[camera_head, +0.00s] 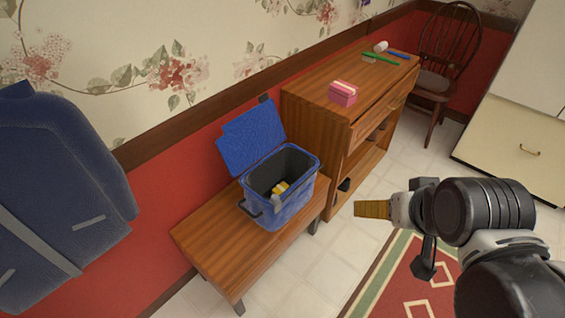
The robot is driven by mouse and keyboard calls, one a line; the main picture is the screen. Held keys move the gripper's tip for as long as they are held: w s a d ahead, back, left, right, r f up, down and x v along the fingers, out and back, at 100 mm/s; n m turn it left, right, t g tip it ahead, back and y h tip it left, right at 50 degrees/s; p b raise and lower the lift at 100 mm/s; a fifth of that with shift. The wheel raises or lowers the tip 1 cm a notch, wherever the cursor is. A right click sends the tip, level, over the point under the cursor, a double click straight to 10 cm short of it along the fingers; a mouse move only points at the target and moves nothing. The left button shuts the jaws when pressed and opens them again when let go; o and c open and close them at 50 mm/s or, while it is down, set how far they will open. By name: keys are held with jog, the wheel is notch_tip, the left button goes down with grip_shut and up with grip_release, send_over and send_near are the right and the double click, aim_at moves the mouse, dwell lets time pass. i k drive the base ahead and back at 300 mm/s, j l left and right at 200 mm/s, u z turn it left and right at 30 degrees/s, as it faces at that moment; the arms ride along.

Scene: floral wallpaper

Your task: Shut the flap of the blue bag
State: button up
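The blue bag (290,205) stands upright on a low wooden bench. Its flap (251,137) is open, tilted up and back to the left, towards the wall. A tan tip points left towards the bag. I cannot tell whether the fingers are open or shut.
The bench (205,235) has bare room left of the bag. A wooden cabinet (325,110) stands close behind, holding a pink box (343,93) and small items. A blue padded thing (60,190) fills the left. A chair (449,55) and pale cabinet (520,130) stand farther back.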

aim_at(246, 139)
jog(key=i+j, duration=0.25)
jog(key=i, duration=0.15)
jog(key=i+j, duration=0.25)
jog(key=i, duration=0.1)
